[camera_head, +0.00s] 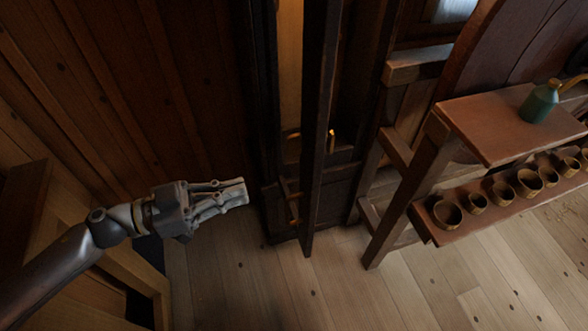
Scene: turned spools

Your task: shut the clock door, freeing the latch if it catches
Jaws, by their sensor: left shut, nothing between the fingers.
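The tall dark clock case (268,110) stands upright at the middle of the view. Its narrow dark door (318,130) stands open and is seen nearly edge-on, sticking out from the case towards me. Brassy parts (331,140) glint in the shadow around the door. A small wooden peg or latch piece (295,222) shows low beside the door; I cannot tell whether it is catching. My left gripper (243,191) is shut and empty, left of the case and apart from the door. My right gripper is not in view.
On the right, a wooden bench (480,118) holds a teal bottle (540,101). A lower shelf carries several small turned wooden bowls (447,213). A wooden cabinet (70,215) stands at left. The plank floor (290,290) in front is clear.

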